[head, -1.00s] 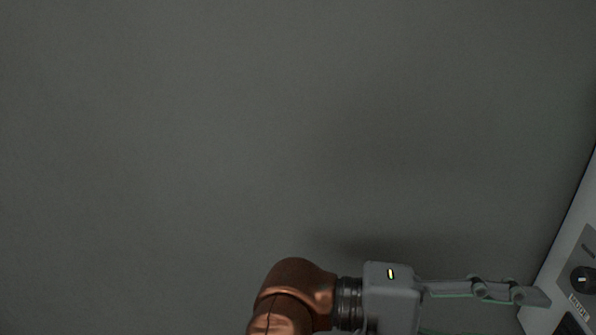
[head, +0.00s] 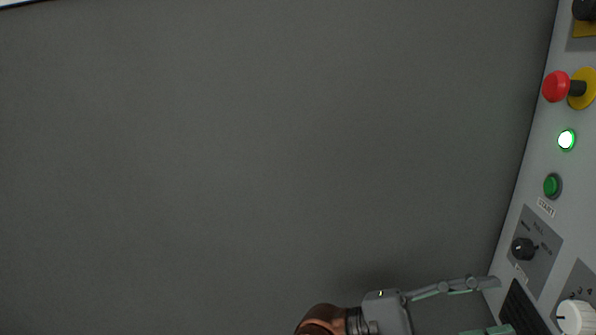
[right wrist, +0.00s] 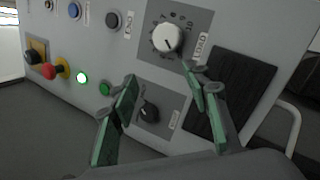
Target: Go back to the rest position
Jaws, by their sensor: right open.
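My right gripper (head: 495,305) is at the bottom right of the head view, reaching toward a light grey control panel (head: 512,225). In the right wrist view, the two green-padded fingers of the right gripper (right wrist: 160,95) stand apart with nothing between them. A small black selector knob (right wrist: 149,112) shows between and beyond the fingers. A white numbered dial (right wrist: 167,39) sits above it. I cannot tell whether a finger touches the panel. My left gripper is not in either view.
The panel also carries a red mushroom button (head: 556,86) on a yellow collar, a lit green lamp (head: 566,140) and a green button (head: 552,186) labelled START. A dark rectangular plate (right wrist: 241,90) is right of the dial. Plain grey floor (head: 250,150) fills the head view's left.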

